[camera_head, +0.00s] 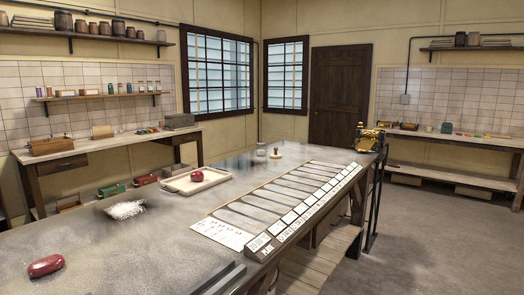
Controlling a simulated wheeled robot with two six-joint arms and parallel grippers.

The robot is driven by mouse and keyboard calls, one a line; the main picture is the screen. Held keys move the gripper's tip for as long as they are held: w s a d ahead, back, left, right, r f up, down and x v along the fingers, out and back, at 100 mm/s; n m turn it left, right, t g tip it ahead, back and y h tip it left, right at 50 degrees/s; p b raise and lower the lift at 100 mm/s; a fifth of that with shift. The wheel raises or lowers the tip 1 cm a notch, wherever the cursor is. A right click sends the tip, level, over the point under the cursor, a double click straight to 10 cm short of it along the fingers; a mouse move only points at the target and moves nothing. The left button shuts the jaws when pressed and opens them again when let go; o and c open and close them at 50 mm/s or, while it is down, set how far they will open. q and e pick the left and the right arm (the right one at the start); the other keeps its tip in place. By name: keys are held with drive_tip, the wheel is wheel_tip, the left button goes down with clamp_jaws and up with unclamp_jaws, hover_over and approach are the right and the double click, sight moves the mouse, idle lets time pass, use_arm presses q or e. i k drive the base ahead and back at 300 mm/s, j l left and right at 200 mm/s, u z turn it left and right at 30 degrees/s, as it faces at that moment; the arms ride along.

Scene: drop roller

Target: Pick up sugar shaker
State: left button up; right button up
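A small clear glass container with a pale lid (261,149), which looks like the sugar shaker, stands upright near the far end of the long grey worktable (150,260). Its contents are too small to make out. A small red-brown piece on a pale round base (275,153) stands just right of it. Neither of my grippers is in view.
A pale tray with a red lump (196,176) lies mid-table, with a white powder pile (124,209) to its left. Another red lump (46,265) lies front left. A slotted rack (285,200) runs along the right edge to a brass machine (369,138).

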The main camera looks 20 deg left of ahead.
sight(261, 151)
drive_tip(key=z, duration=0.75)
drive_tip(key=i+j, duration=0.1)
drive_tip(key=i, duration=2.65)
drive_tip(key=i+j, duration=0.1)
drive_tip(key=i, duration=2.65)
drive_tip(key=i+l, duration=0.1)
drive_tip(key=i, duration=0.9)
drive_tip(key=i+l+z, duration=0.1)
drive_tip(key=i, duration=0.85)
drive_tip(key=i+j+u, duration=0.1)
drive_tip(key=i+u, duration=0.25)
drive_tip(key=i, duration=0.3)
drive_tip(key=i+u, duration=0.3)
drive_tip(key=i, duration=0.35)
drive_tip(key=i+l+u, duration=0.35)
drive_tip(key=i, duration=0.3)
drive_tip(key=i+j+u, duration=0.2)
drive_tip(key=i+u, duration=0.25)
drive_tip(key=i+j+u, duration=0.15)
drive_tip(key=i+u, duration=0.15)
drive_tip(key=u, duration=0.15)
drive_tip(key=i+l+u, duration=0.1)
drive_tip(key=i+u, duration=0.35)
drive_tip(key=i+l+u, duration=0.15)
drive_tip(key=i+u, duration=0.3)
drive_tip(key=k, duration=0.1)
